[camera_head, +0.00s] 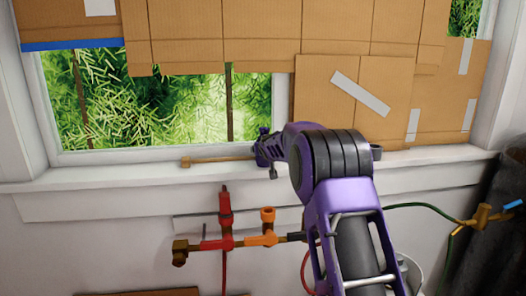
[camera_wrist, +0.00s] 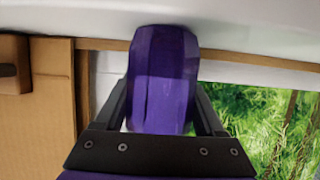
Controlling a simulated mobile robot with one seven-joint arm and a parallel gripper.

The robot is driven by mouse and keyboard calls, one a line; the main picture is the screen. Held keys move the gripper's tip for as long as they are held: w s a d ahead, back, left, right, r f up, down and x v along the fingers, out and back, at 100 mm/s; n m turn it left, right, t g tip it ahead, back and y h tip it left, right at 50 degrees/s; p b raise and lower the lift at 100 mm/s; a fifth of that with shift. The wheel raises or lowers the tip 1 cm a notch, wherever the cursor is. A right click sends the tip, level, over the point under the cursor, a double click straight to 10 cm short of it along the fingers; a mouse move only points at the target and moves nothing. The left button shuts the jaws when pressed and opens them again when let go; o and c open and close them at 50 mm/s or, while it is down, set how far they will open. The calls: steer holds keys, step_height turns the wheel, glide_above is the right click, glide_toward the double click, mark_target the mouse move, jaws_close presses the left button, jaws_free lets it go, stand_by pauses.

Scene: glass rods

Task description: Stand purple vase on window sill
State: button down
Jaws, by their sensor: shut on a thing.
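A purple faceted vase (camera_wrist: 162,75) fills the middle of the wrist view, between the two dark fingers of my gripper (camera_wrist: 163,100). My gripper is shut on it. The vase's far end overlaps the white window sill (camera_wrist: 80,15) at the top of that view; I cannot tell whether it touches. In the head view my gripper (camera_head: 263,150) is at the sill (camera_head: 100,180), near the middle of the window.
Cardboard (camera_head: 350,95) covers the window's top and right; green foliage shows through the bare lower left panes (camera_head: 150,110). A thin brown strip (camera_head: 215,159) runs along the sill left of my gripper. Red and orange pipe fittings (camera_head: 226,215) are below the sill. The sill's left part looks clear.

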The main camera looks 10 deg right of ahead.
steer(key=shift+f, duration=0.15)
jaws_free()
steer(key=shift+r, duration=0.3)
steer(key=shift+s, duration=0.3)
steer(key=b+v, duration=0.2)
steer(key=v, duration=0.9)
steer(key=shift+s, duration=0.15)
steer(key=shift+r, duration=0.15)
